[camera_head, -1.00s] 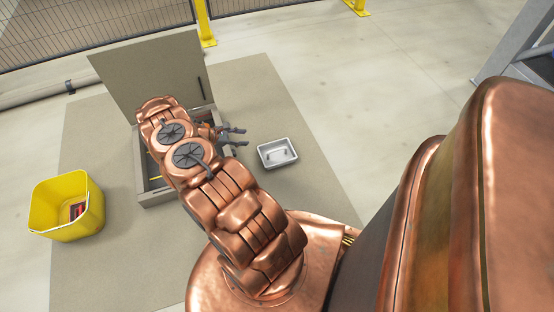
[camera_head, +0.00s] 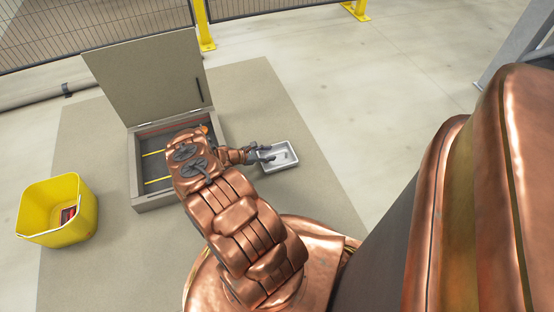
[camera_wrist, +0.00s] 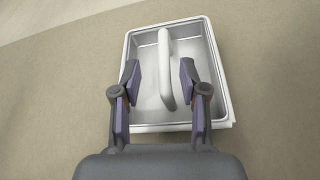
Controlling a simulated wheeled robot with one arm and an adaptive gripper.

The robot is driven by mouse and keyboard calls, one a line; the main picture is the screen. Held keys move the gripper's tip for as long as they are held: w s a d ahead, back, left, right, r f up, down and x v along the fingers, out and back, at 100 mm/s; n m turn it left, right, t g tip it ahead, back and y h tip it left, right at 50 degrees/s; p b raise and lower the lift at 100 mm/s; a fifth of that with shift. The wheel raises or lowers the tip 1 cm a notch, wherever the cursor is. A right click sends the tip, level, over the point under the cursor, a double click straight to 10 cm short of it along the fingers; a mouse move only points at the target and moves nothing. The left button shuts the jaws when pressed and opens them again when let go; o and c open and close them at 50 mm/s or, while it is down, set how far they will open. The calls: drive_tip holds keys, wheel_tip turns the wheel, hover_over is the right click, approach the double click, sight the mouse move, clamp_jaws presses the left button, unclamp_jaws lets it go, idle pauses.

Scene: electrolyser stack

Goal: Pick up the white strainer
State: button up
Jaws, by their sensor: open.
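The white strainer (camera_head: 291,153) is a shallow rectangular pan with a pale rim and a raised handle bar across its middle. It sits on the beige mat to the right of the open box. In the wrist view the strainer (camera_wrist: 221,90) lies straight ahead, with its white handle (camera_wrist: 166,75) showing between my fingers. My gripper (camera_head: 262,153) is open and empty, over the near left part of the pan. In the wrist view my gripper (camera_wrist: 159,80) has one finger on each side of the handle, with gaps. I cannot tell how far above it they are.
A grey floor box (camera_head: 153,204) with its lid (camera_head: 150,78) raised stands left of my arm, with yellow strips inside. A yellow bucket (camera_head: 60,226) holding a dark red item stands at the far left. The mat (camera_head: 262,92) behind the strainer is clear.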

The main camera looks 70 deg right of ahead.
sight(277, 153)
drive_tip(key=b+x, duration=0.1)
drive_tip(key=x, duration=0.2)
drive_tip(key=shift+s+d+f, duration=0.1)
drive_tip(key=shift+s+f, duration=0.1)
drive_tip(key=shift+s, duration=0.2)
drive_tip(key=shift+s+d, duration=0.25)
clamp_jaws()
